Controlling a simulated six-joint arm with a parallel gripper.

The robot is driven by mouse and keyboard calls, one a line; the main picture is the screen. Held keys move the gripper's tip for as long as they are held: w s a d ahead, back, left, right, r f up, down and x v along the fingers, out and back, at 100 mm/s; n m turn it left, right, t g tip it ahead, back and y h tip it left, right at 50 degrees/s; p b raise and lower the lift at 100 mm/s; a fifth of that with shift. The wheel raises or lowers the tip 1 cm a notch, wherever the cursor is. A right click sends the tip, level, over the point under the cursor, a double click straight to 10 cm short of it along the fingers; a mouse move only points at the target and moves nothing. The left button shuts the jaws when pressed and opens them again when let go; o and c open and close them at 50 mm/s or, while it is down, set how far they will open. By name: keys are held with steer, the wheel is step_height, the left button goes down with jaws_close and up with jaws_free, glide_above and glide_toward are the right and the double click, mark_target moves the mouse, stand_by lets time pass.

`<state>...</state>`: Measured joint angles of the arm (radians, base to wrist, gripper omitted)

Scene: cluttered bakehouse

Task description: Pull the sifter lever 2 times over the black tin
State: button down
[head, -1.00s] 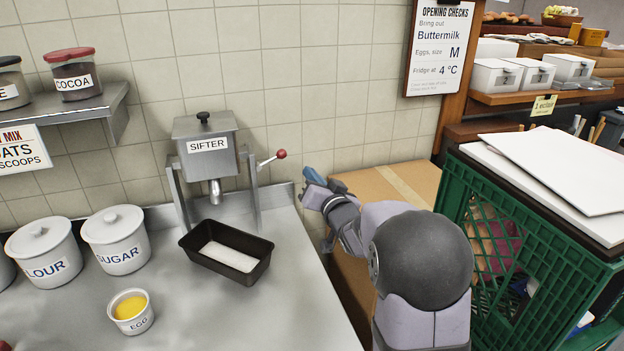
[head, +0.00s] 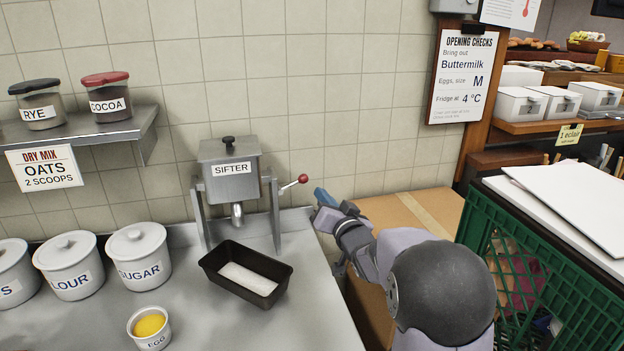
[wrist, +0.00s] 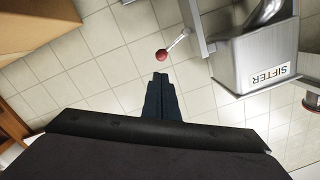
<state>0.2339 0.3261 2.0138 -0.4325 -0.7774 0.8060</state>
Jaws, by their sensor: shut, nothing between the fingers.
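The grey metal sifter (head: 228,172) stands on legs at the back of the counter, its spout over the black tin (head: 258,291). The tin has white powder on its bottom. The sifter lever (head: 291,186) sticks out to the right, angled up, with a red knob at its end. My gripper (head: 322,195) is right of the knob and apart from it in the head view. In the wrist view, my gripper (wrist: 160,80) is shut and empty, its tips close to the red knob (wrist: 161,55) with a small gap showing. The sifter body (wrist: 255,50) is at upper right there.
Flour (head: 68,262) and sugar (head: 139,255) canisters stand left of the tin, with an egg cup (head: 149,328) in front. A shelf (head: 95,133) holds jars. A cardboard box (head: 408,213) and a green crate (head: 510,262) are at right.

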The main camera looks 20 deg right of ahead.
steer(key=a+r+y+p, duration=0.1)
steer(key=a+r+p, duration=0.4)
steer(key=a+r, duration=0.2)
steer(key=shift+s+d+f+n+h+b, duration=0.15)
steer(key=shift+d+f+n+h, duration=0.3)
steer(key=shift+n, duration=0.7)
steer(key=shift+d+f+n+h+b, duration=0.15)
steer(key=shift+d+n+h, duration=0.25)
steer(key=shift+d+n, duration=0.65)
steer(key=shift+s+d+f+n+h+b, duration=0.1)
steer(key=shift+d+f+n+h, duration=0.3)
steer(key=shift+n, duration=0.9)
steer(key=shift+r, duration=0.15)
steer(key=shift+w, duration=0.1)
steer(key=p, duration=0.5)
glide_above(294, 183)
steer(key=s+d, duration=0.2)
steer(key=s, duration=0.2)
steer(key=f, duration=0.1)
steer(key=f+p, duration=0.1)
steer(key=f, duration=0.1)
steer(key=f+p, duration=0.1)
steer(key=shift+w+d+f, duration=0.15)
steer(key=shift+w+f, duration=0.05)
steer(key=shift+w, duration=0.2)
steer(key=shift+f, duration=0.1)
